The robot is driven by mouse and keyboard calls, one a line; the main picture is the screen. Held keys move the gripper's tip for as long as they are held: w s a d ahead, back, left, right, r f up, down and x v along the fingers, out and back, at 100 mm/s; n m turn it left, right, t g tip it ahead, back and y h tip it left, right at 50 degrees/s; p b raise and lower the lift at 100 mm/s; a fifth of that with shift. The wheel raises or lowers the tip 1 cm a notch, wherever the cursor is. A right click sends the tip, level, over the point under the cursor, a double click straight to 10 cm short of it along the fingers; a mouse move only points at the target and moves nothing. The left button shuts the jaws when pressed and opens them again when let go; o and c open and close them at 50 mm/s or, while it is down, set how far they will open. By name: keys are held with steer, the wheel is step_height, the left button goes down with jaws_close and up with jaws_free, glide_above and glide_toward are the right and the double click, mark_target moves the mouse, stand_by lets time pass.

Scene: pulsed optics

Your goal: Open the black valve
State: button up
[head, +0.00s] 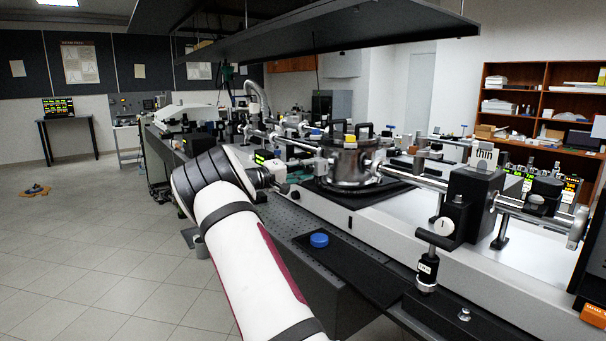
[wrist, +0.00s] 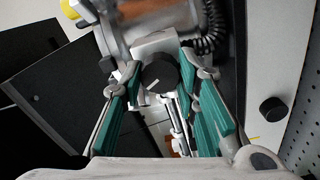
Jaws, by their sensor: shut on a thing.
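The black valve (wrist: 160,77) is a round black knob with a white mark, on a pale block in the wrist view. My gripper (wrist: 160,80) has its green-padded fingers on either side of the knob and is shut on it. The exact contact of the fingertips is hard to see. In the head view my white arm reaches toward the bench beside the metal chamber (head: 348,164). I cannot make out the gripper or the black valve clearly there.
A second black knob (wrist: 273,109) sits on the pale panel at right in the wrist view. A coiled black cable (wrist: 212,28) is close above the fingers. In the head view a blue cap (head: 319,240) lies on the bench's near edge. Open tiled floor is at left.

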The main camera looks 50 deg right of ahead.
steer(key=n, duration=0.6)
steer(key=shift+w+n, duration=0.1)
steer(key=shift+n, duration=0.2)
steer(key=n, duration=0.6)
steer(key=shift+f, duration=0.1)
steer(key=shift+a, duration=0.1)
steer(key=o, duration=1.2)
steer(key=shift+c, duration=0.2)
steer(key=v, duration=1.2)
